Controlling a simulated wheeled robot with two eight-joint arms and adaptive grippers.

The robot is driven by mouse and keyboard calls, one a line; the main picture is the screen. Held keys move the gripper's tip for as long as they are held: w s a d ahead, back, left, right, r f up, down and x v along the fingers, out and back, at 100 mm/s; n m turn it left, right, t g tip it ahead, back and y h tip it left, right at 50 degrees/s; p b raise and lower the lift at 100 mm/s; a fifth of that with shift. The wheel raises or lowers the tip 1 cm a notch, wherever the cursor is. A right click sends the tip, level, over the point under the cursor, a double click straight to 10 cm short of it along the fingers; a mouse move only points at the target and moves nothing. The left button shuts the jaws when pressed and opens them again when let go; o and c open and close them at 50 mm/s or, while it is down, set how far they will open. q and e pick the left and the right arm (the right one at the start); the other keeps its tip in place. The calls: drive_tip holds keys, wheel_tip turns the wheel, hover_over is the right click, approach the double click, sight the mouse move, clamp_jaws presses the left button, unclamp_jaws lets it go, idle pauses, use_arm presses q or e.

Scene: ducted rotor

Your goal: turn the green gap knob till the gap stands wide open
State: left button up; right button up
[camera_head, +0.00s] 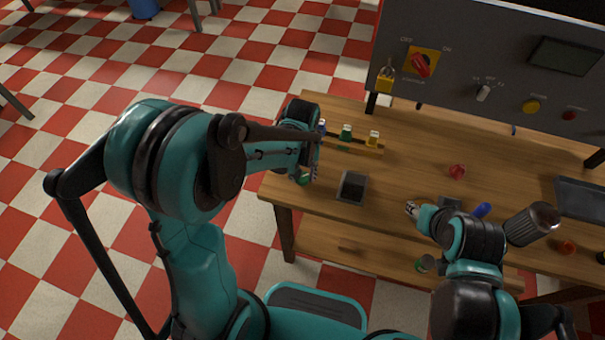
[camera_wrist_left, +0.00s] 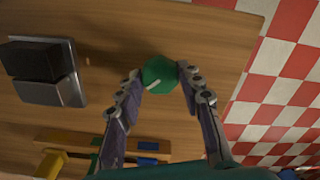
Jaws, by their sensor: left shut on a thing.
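The green knob (camera_wrist_left: 159,74) is round with a short white line on its face and stands near the table's edge in the left wrist view. My left gripper (camera_wrist_left: 160,82) is shut on it, one finger on each side. In the head view my left gripper (camera_head: 307,172) is at the table's left end, and its arm and fingers hide most of the knob. A dark grey block on a lighter grey base (camera_wrist_left: 65,88) lies beside the knob; it also shows in the head view (camera_head: 352,187). My right gripper (camera_head: 411,208) is low over the table's front; its fingers are too small to read.
A wooden rack (camera_head: 358,146) with blue, green and yellow pieces stands behind the grey block. A red piece (camera_head: 457,172) and a blue piece (camera_head: 482,210) lie farther right. A grey panel (camera_head: 460,50) with a red switch rises at the back.

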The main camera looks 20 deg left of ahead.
sight(302, 177)
use_arm(q)
drive_tip(key=m, duration=0.6)
drive_tip(key=shift+m, duration=0.3)
drive_tip(key=m, duration=0.5)
drive_tip(key=shift+b, duration=0.35)
drive_tip(key=shift+m, duration=0.3)
drive_tip(key=o, duration=1.2)
drive_tip(key=shift+c, duration=0.2)
wheel_tip(302, 177, up, 12)
